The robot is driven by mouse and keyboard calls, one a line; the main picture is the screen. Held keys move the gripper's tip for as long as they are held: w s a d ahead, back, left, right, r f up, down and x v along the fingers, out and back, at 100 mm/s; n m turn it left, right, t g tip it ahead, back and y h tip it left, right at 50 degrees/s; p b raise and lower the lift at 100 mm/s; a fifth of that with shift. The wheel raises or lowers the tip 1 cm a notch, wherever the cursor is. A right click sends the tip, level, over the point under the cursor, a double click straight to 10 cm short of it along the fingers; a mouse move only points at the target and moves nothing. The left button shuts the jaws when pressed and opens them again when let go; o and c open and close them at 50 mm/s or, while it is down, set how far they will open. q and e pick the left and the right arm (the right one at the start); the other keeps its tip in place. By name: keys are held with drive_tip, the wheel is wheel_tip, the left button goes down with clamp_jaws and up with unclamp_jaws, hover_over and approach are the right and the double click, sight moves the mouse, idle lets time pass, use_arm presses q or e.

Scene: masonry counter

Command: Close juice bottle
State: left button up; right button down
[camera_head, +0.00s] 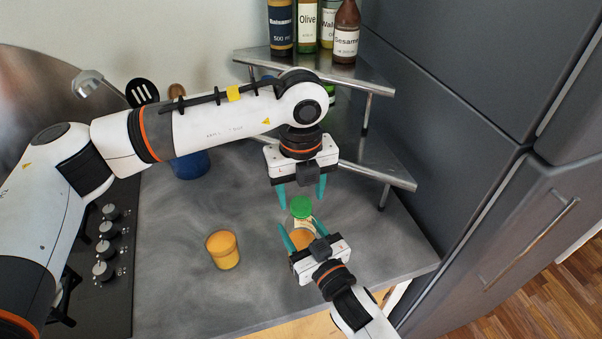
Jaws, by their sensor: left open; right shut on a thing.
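The juice bottle (301,237), with orange contents and a pale neck, stands upright near the right side of the counter. A green cap (301,207) shows at its top; I cannot tell how tightly it sits. My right gripper (299,225) comes from the front and is shut on the bottle, hiding much of its lower body. My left gripper (302,201) points down from above, open, with its teal fingers on either side of the cap and just above it. I see no clear contact between these fingers and the cap.
A glass of orange juice (223,252) stands left of the bottle on the grey counter (180,275). A metal corner shelf (375,173) with several bottles is behind. A blue utensil pot (190,165), stove knobs (105,248) and tall grey cabinets (440,120) bound the space.

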use_arm(q)
drive_tip(key=shift+f, duration=1)
